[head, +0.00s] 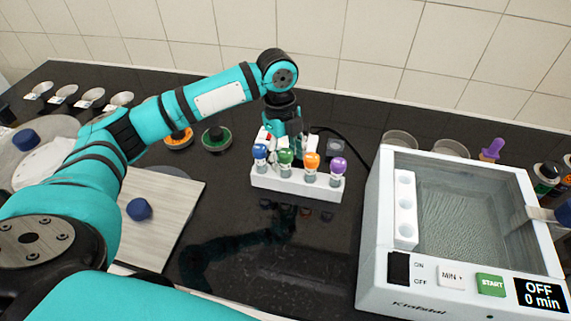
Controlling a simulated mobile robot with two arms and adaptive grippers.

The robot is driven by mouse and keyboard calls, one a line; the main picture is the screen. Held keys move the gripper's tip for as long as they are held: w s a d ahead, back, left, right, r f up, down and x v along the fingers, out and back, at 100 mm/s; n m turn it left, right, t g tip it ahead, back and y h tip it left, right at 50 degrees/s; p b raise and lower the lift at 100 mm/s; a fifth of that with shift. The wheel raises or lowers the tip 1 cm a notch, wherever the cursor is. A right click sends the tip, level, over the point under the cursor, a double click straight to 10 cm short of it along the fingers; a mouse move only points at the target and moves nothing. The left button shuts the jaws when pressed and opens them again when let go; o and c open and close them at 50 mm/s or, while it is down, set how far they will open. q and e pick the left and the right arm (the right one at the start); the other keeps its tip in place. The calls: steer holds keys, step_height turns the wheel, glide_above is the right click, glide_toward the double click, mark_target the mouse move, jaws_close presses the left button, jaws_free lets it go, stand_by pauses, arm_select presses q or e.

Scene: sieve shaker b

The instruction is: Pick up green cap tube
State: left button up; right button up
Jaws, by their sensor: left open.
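A white rack (296,186) stands on the black counter near the middle of the head view. It holds a row of tubes with blue, green, orange and purple caps. The green cap tube (285,157) is second from the left, upright, between the blue cap tube (260,152) and the orange cap tube (311,161). My left gripper (280,143) is open, pointing down just behind and above the blue and green caps. Its fingertips are partly hidden behind the caps, so I cannot tell whether they touch a tube. My right gripper is not in view.
A white water bath (381,228) with a control panel stands at the right. A light board (184,205) with a blue knob lies at the left. Round dishes with green and orange contents (216,139) sit behind it. The counter in front of the rack is clear.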

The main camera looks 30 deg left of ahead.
mark_target(287, 166)
arm_select(q)
steer(key=shift+s+d+f+p, duration=0.1)
steer(key=shift+f+p, duration=0.05)
steer(key=shift+f, duration=0.7)
steer(key=shift+d+f+p, duration=0.1)
steer(key=shift+f+p, duration=0.05)
steer(key=shift+f, duration=0.7)
steer(key=shift+c, duration=0.2)
jaws_close()
